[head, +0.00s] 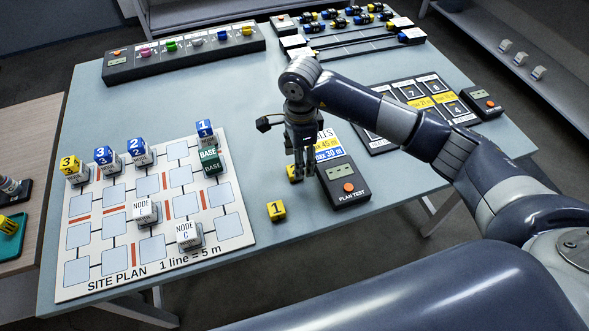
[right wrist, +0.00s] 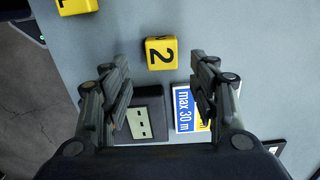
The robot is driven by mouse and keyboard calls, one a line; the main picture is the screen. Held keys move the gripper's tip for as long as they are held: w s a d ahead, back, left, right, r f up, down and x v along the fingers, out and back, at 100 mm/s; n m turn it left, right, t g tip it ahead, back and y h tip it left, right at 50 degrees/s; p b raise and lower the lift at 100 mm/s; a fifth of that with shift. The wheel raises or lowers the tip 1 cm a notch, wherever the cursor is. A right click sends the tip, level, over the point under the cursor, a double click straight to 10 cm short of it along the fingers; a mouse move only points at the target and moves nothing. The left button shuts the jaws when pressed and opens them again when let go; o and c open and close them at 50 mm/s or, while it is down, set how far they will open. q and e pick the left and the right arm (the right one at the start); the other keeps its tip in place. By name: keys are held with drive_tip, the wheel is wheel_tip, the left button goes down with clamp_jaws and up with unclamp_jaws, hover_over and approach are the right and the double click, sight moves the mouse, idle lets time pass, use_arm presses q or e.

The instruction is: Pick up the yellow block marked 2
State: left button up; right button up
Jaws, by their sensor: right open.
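The yellow block marked 2 (right wrist: 161,52) lies on the grey-blue table. In the right wrist view it sits roughly centred between my open fingers, just beyond their tips. In the head view the same yellow block (head: 292,174) is partly hidden by my right gripper (head: 302,168). My right gripper also shows in the right wrist view (right wrist: 156,75); its jaws are apart and empty. It points down near the block. My left gripper is in neither view.
A second yellow block marked 1 (head: 276,210) lies nearby. The black plan test box (head: 346,187) and a sign card (head: 329,147) stand close on the right. The site plan board (head: 236,222) with several blocks is to the left.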

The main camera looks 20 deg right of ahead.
wheel_tip(320, 180, down, 4)
drive_tip(key=shift+w+d+f+p, duration=0.1)
drive_tip(key=shift+w+p, duration=0.05)
drive_tip(key=shift+p, duration=0.35)
drive_tip(key=shift+c, duration=0.8)
drive_tip(key=c, duration=0.8)
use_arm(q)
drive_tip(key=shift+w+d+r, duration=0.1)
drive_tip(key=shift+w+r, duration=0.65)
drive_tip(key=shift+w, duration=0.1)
use_arm(e)
drive_tip(key=shift+c, duration=0.2)
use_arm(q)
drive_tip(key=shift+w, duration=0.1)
